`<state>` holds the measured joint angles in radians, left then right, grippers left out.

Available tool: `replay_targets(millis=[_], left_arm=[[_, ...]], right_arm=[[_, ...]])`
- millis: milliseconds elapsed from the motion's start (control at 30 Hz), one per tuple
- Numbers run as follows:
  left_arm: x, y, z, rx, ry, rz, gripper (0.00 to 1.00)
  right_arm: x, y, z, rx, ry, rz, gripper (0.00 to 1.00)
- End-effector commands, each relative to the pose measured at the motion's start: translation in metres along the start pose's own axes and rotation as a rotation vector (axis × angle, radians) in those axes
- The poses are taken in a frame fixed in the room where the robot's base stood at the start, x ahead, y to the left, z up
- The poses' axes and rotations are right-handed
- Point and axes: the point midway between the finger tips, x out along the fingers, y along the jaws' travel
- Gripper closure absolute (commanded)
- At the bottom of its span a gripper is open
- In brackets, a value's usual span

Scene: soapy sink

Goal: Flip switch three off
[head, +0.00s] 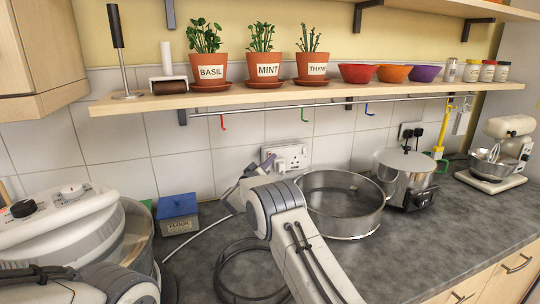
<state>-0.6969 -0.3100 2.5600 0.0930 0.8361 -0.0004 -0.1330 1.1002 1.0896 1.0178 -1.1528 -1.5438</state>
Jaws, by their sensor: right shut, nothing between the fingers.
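A white wall socket panel (293,153) with small switches is on the tiled wall, behind and above the counter. A white plug (281,166) sits in its lower left part. My right arm reaches up from the bottom of the head view. Its gripper (266,161) is shut and empty, close to the panel's left end. I cannot tell whether it touches the panel. The switches are too small for me to read their numbers or positions, and the left end is partly covered. Part of my left arm shows at the lower left, but its gripper is out of view.
A steel pan (343,205) and a slow cooker (403,178) stand right of my right arm. A blue flour box (178,213) and a white steamer-like appliance (60,222) are left. A shelf (330,88) with herb pots overhangs, with a hook rail below. Cables lie on the counter.

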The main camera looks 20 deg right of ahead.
Motion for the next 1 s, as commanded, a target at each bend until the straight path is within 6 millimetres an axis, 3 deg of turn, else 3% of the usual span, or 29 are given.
replay_targets(millis=[1000], left_arm=[[-0.0034, 0.0002, -0.0002, 0.000, 0.000, 0.000, 1.00]], right_arm=[[0.0061, -0.0040, -0.0043, 0.000, 0.000, 0.000, 1.00]])
